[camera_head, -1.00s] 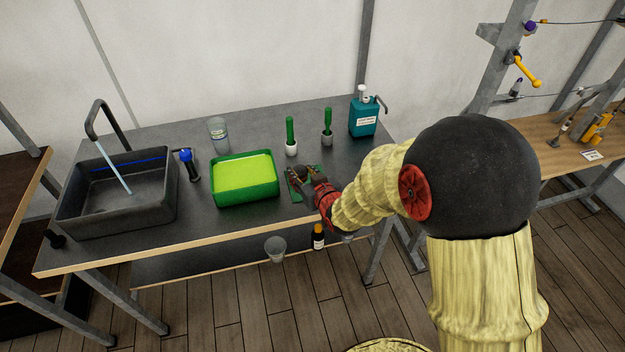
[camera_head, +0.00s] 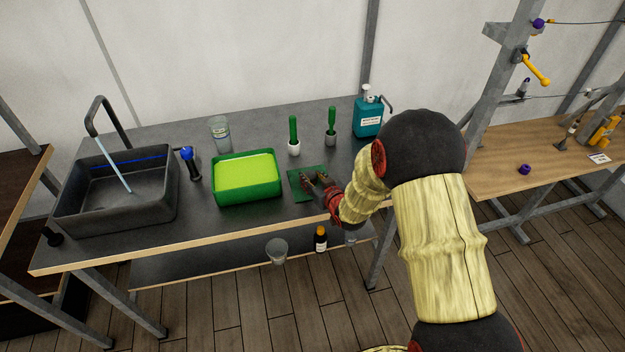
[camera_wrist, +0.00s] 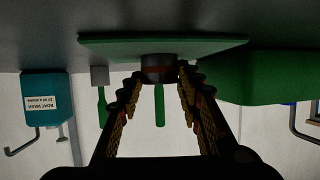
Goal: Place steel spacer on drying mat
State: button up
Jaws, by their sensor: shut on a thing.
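The drying mat (camera_head: 297,190) is a thin green sheet on the grey bench, right of the green tray. It also shows in the wrist view (camera_wrist: 110,43), which is upside down. My gripper (camera_head: 313,182) is over the mat's right part. In the wrist view my gripper (camera_wrist: 160,76) is shut on a short dark cylinder with a reddish band, the steel spacer (camera_wrist: 158,64). The spacer is upright in front of the mat in that view; whether it touches the mat I cannot tell. In the head view the fingers hide the spacer.
The green tray (camera_head: 216,189) with a yellow-green pad is left of the mat. Two green-handled brushes (camera_head: 293,130) (camera_head: 331,120) stand behind it, with a teal pump bottle (camera_head: 368,120) at back right. A sink (camera_head: 110,205) is far left. A purple ring (camera_head: 524,169) lies on the right bench.

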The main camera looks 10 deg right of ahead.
jog(key=shift+r, duration=0.15)
jog(key=shift+f, duration=0.25)
jog(key=o, duration=1.2)
jog(key=shift+o, duration=0.2)
jog(key=shift+r, duration=0.15)
